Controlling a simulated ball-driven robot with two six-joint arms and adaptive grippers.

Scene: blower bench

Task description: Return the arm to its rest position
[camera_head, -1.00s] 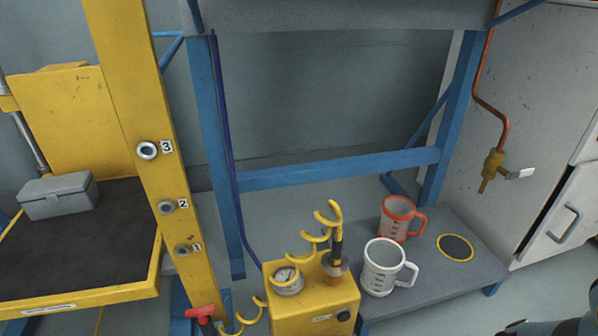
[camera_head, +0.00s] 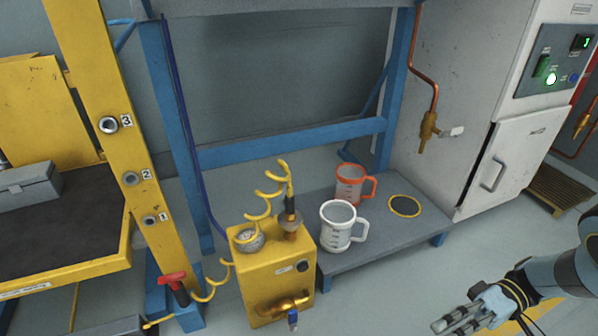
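My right gripper (camera_head: 462,322) is at the lower right of the head view, out over the floor. Its fingers point left and lie close together, but the gap between them is too small to judge. I see nothing held in it. It is apart from the grey bench and the mugs. My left gripper is outside the view.
A white mug (camera_head: 341,228) and an orange-rimmed mug (camera_head: 351,186) stand on a low grey bench (camera_head: 385,238), beside a yellow-ringed dark disc (camera_head: 405,206). The yellow blower box (camera_head: 270,283) stands left of it. A grey cabinet (camera_head: 473,110) is behind.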

